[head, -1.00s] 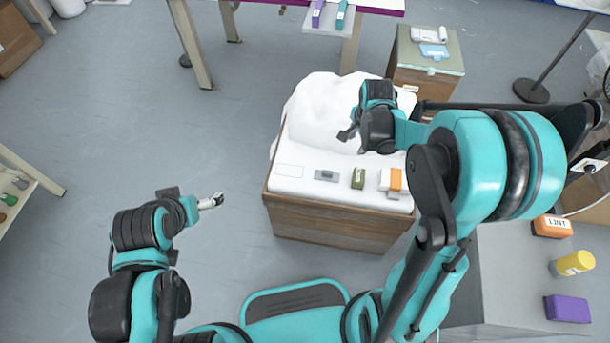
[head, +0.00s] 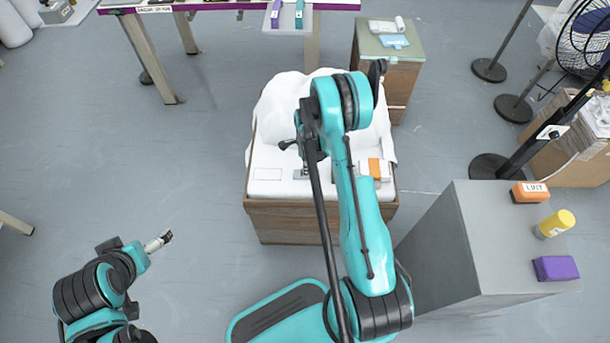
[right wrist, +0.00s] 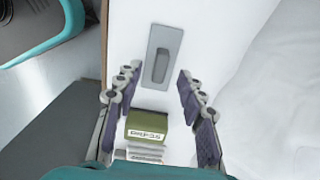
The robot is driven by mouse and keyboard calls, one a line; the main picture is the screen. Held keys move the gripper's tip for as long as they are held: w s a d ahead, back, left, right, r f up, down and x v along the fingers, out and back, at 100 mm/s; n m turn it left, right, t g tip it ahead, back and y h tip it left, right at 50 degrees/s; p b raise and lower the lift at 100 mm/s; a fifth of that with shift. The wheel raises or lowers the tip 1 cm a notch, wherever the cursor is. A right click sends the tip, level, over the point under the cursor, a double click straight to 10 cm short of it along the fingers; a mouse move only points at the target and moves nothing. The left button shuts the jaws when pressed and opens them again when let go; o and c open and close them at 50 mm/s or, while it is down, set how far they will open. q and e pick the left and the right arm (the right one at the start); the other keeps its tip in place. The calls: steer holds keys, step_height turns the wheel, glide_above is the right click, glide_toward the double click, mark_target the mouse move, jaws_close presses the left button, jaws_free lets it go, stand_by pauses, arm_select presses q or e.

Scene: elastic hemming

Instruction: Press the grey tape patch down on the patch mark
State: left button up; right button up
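The grey tape patch (right wrist: 164,55) is a flat grey plate with a raised grip, lying on the white table top in the right wrist view. In the head view the patch (head: 300,174) is partly covered by my right arm. The patch mark (head: 267,174) is a thin outlined rectangle left of the patch. My right gripper (right wrist: 158,76) is open and empty over the table, its fingers apart, with the patch just beyond the fingertips. My left gripper (head: 159,240) is away from the table, over the floor at left; its fingers are too small to read.
An orange-and-white item (head: 375,168) sits farther right. White cloth (head: 278,105) is heaped behind. A grey cabinet (head: 490,235) stands at right. Floor at left is clear.

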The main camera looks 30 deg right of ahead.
step_height(320, 180, down, 4)
steer(key=shift+b, duration=0.9)
steer(key=shift+r, duration=0.1)
jaws_close()
steer(key=shift+r+p, duration=0.45)
steer(key=shift+r, duration=0.15)
steer(key=r, duration=0.1)
steer(key=r+p, duration=0.1)
steer(key=s+r+p, duration=0.1)
steer(key=r, duration=0.1)
steer(key=shift+d, duration=0.4)
steer(key=s+d+r+p, duration=0.3)
steer(key=s+d+r, duration=0.2)
steer(key=s, duration=0.3)
steer(key=shift+s+d+r, duration=0.35)
steer(key=shift+r, duration=0.05)
